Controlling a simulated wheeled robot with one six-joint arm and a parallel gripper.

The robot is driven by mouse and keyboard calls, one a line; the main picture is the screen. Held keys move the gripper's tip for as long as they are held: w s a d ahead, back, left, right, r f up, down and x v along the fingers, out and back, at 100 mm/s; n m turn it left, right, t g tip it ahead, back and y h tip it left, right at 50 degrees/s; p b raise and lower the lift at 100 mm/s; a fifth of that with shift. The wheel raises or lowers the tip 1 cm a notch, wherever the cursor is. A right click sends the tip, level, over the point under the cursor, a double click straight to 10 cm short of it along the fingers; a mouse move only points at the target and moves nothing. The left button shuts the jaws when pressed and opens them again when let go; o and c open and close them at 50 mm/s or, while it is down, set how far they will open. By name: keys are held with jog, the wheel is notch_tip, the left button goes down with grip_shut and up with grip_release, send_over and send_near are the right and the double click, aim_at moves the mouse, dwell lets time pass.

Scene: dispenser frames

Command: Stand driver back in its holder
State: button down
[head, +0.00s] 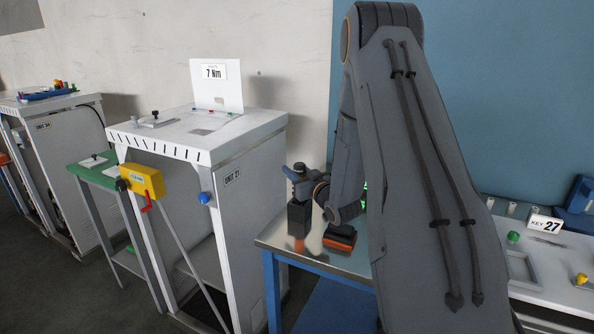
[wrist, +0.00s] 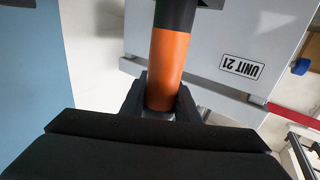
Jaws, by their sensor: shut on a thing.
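The driver (wrist: 169,65) has an orange handle with a black section at its far end, cut off by the frame in the wrist view. My gripper (wrist: 160,100) is shut on the near end of this handle, one dark finger on either side. In the head view my gripper (head: 302,186) is above the left corner of the metal-topped bench, directly over a dark upright block (head: 299,217). I cannot tell whether that block is the holder or part of the driver. An orange patch shows just below it, perhaps a reflection. The driver's lower end is unclear.
A black-and-orange object (head: 340,237) sits on the bench (head: 275,237) just right of the dark block. White cabinet UNIT 21 (head: 248,185) stands close on the left. It carries a yellow device (head: 144,181). My arm hides much of the bench.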

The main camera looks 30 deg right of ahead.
jog(key=shift+f, duration=0.1)
jog(key=c, duration=1.4)
grip_release()
jog(key=shift+o, duration=0.2)
